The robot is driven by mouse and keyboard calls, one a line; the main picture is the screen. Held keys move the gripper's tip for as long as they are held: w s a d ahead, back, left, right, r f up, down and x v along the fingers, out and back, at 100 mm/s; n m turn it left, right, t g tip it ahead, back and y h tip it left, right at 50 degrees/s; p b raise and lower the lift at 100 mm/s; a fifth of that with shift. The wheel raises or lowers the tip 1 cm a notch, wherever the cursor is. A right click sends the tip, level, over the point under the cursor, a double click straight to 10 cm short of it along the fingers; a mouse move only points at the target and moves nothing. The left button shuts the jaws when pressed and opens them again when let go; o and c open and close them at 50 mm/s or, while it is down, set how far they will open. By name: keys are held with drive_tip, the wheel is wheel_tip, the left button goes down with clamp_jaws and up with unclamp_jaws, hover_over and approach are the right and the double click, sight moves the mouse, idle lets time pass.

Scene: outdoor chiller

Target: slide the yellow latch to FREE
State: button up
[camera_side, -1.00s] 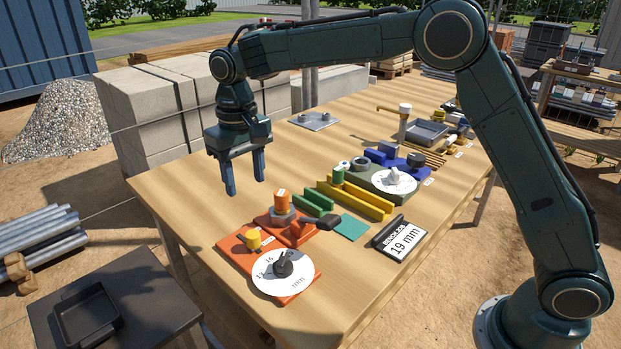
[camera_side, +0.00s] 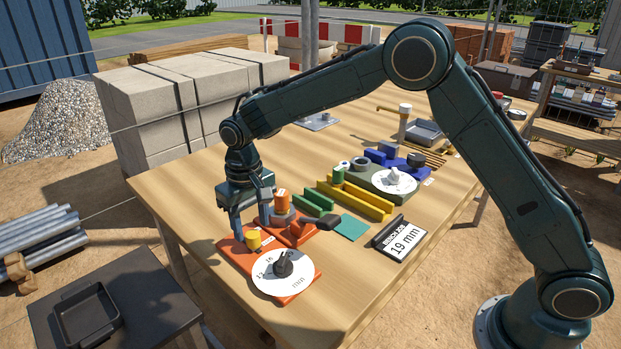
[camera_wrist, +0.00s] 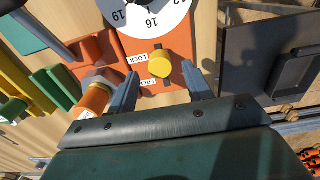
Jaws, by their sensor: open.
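The yellow latch (camera_side: 253,241) is a short round knob on the orange plate (camera_side: 291,297). In the wrist view the latch (camera_wrist: 160,64) sits in a dark slot. The word LOCK shows to its left, and a label that looks like FREE lies below, partly hard to read. My gripper (camera_side: 250,222) is open above the plate's far left end. In the wrist view the fingertips (camera_wrist: 160,71) stand one on each side of the latch, with a visible gap on both sides. I cannot tell whether the tips are down to latch height.
A white dial (camera_side: 283,272) with a black knob is on the plate's near side. An orange cylinder on a grey nut (camera_side: 282,204) and a red clamp with a dark handle (camera_side: 320,221) stand close right. A 19 mm sign (camera_side: 401,241) lies further right. The near tabletop is clear.

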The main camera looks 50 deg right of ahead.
sight(253, 241)
drive_tip(key=shift+f, duration=1.3)
clamp_jaws()
